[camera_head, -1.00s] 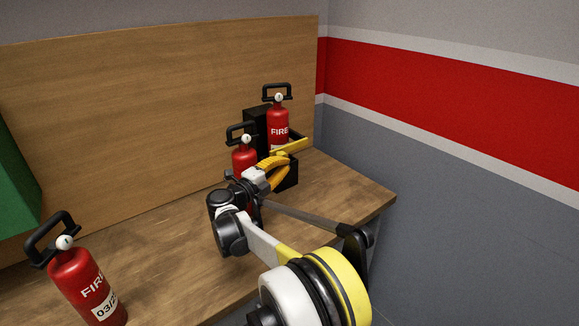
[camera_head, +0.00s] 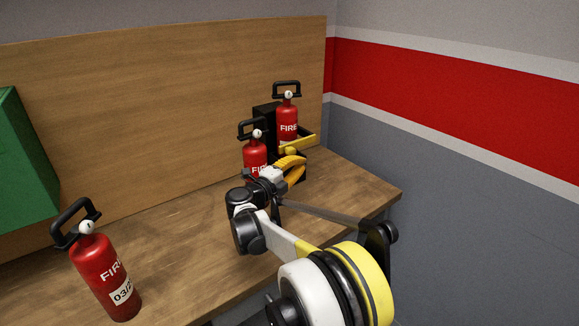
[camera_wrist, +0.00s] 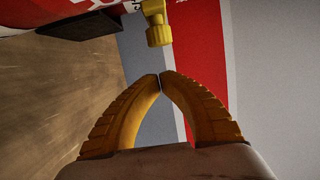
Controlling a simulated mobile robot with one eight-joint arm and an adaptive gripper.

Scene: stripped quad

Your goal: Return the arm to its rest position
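My gripper (camera_wrist: 161,77) has yellow ribbed fingers, and in the wrist view their tips meet with nothing visible between them. In the head view my gripper (camera_head: 297,166) is over the right part of the wooden table, in front of the black holder and close beside a red fire extinguisher. My arm reaches out from the lower right. A yellow piece (camera_wrist: 156,25) shows beyond the fingertips in the wrist view, apart from them.
A red extinguisher (camera_head: 287,117) stands in the black holder (camera_head: 264,117); another extinguisher (camera_head: 254,153) stands beside it. A third extinguisher (camera_head: 104,270) stands front left on the table (camera_head: 180,255). A green box (camera_head: 25,160) is at left. A wooden panel (camera_head: 160,110) rises behind.

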